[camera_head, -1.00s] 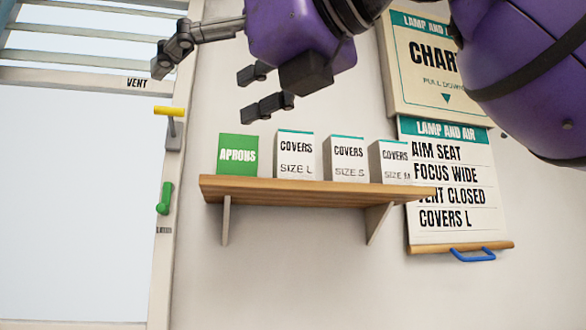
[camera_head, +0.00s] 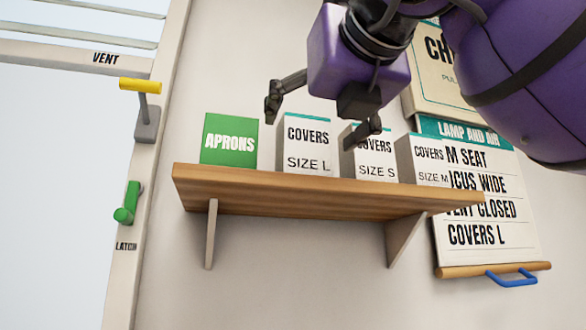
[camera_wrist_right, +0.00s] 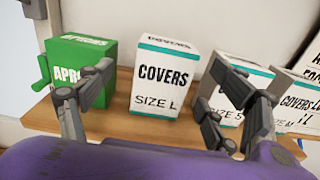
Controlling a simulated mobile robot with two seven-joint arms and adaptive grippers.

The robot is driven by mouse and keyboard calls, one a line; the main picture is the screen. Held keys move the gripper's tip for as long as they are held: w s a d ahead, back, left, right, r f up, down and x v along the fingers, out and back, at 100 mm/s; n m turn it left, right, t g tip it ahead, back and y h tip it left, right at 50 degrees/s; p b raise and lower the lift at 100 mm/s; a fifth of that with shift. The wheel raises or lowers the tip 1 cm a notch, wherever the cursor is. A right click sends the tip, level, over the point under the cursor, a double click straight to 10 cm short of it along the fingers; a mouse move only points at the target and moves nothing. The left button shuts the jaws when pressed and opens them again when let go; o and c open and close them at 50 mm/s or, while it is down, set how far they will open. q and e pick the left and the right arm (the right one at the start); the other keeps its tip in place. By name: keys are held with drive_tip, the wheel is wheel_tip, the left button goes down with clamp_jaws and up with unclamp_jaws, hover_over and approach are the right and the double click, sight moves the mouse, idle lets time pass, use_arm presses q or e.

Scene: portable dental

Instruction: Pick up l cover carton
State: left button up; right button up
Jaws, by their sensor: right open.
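The size L covers carton (camera_head: 307,146) is a white box with a teal top edge, upright on the wooden shelf (camera_head: 290,194). In the right wrist view the carton (camera_wrist_right: 163,82) stands between and beyond the fingers. My right gripper (camera_head: 322,112) is open and empty, in front of the shelf. In the head view one finger is near the carton's upper left and the other is over the size S carton (camera_head: 370,160). In the right wrist view the gripper (camera_wrist_right: 160,108) shows its fingers spread on either side of the carton. My left gripper is not visible.
A green aprons box (camera_head: 229,141) stands left of the L carton, with the size M carton (camera_head: 425,160) farther right. A chart (camera_head: 490,190) hangs on the wall at right. A yellow handle (camera_head: 140,85) and green latch (camera_head: 127,204) are on the frame at left.

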sight(308, 127)
drive_tip(key=shift+w+a, duration=0.15)
drive_tip(key=shift+w, duration=0.25)
drive_tip(key=shift+w+r, duration=0.25)
drive_tip(key=shift+w, duration=0.05)
drive_tip(key=shift+w+r+p, duration=0.1)
drive_tip(key=shift+w+p, duration=0.25)
drive_tip(key=shift+p, duration=0.05)
drive_tip(key=p+x, duration=0.1)
drive_tip(key=x, duration=0.3)
drive_tip(key=shift+w, duration=0.4)
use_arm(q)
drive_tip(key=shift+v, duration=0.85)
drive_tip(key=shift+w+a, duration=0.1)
use_arm(e)
drive_tip(key=shift+s, duration=0.1)
drive_tip(key=shift+c, duration=0.4)
drive_tip(key=c, duration=1.1)
drive_tip(key=shift+c, duration=0.6)
